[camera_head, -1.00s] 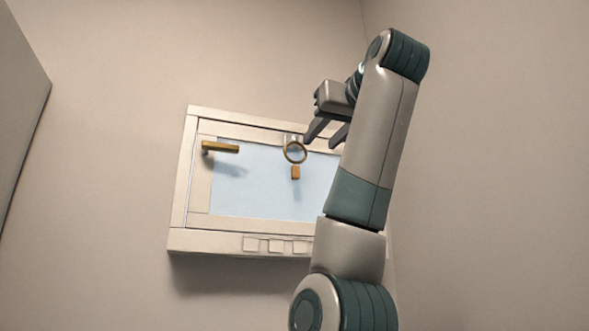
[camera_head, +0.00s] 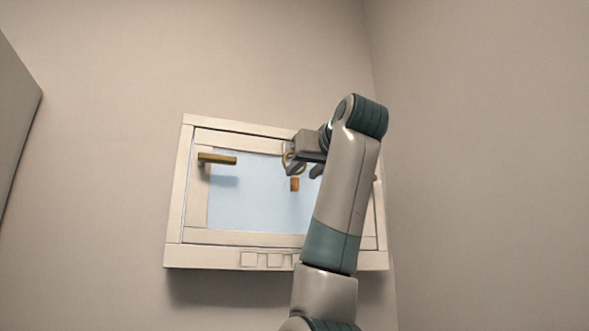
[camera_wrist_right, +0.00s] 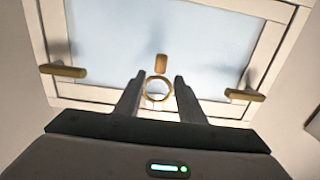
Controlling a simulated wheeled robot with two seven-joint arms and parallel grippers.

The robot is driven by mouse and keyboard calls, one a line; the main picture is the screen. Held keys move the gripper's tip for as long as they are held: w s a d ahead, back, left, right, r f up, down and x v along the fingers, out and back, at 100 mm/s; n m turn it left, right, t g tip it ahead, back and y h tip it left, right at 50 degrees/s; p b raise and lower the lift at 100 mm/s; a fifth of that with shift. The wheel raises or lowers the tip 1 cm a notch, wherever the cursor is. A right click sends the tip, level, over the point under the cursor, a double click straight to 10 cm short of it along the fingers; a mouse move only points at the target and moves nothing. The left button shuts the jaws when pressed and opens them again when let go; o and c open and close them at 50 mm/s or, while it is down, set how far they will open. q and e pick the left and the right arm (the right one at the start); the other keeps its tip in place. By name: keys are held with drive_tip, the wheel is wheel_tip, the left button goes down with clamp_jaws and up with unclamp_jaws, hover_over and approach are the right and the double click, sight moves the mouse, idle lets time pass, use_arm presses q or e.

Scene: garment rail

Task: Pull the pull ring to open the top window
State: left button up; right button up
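The top window (camera_head: 225,205) is a pale frame with a bluish pane on the wall, and it looks closed. The brass pull ring (camera_wrist_right: 158,89) hangs near its upper edge, with a small brass block beside it in the wrist view (camera_wrist_right: 161,63). In the head view the ring (camera_head: 287,160) is partly hidden by my right gripper (camera_head: 303,171). In the wrist view the right gripper (camera_wrist_right: 157,92) is open, and the ring appears between its two fingers. I cannot tell whether they touch it. My left gripper is not in view.
Brass handles stick out near both sides of the window; the left one (camera_head: 217,159) is clear of my arm. A side wall (camera_head: 480,170) stands to the right, and a grey panel (camera_head: 15,120) at the far left.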

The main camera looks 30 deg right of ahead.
sight(296, 178)
drive_tip(key=p+x, duration=0.3)
drive_tip(key=x, duration=0.2)
drive_tip(key=shift+w+d+r, duration=0.1)
drive_tip(key=shift+w+r, duration=0.05)
drive_tip(key=shift+p+x, duration=0.3)
drive_tip(key=shift+x, duration=0.55)
drive_tip(key=shift+f, duration=0.2)
drive_tip(key=shift+c, duration=0.2)
clamp_jaws()
